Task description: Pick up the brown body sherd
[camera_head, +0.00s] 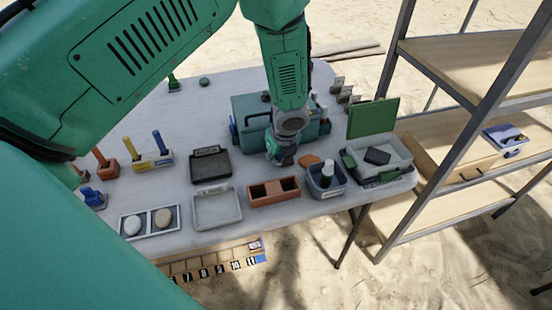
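A flat orange-brown piece (308,160), which looks like the brown body sherd, lies on the grey table (325,205) behind a small grey-blue bin. My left gripper (281,160) points down just left of this piece, low over the table. The gripper is small and dark from here, and its fingertips are not clear. I cannot tell whether it is open or touches anything. My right gripper is not in view.
A teal toolbox (245,118) stands behind the gripper. In front are a reddish two-part tray (262,203), the bin (338,187) with a dark green bottle, and an empty grey tray (217,222). An open green-lidded case (398,150) stands right, near shelves (440,190).

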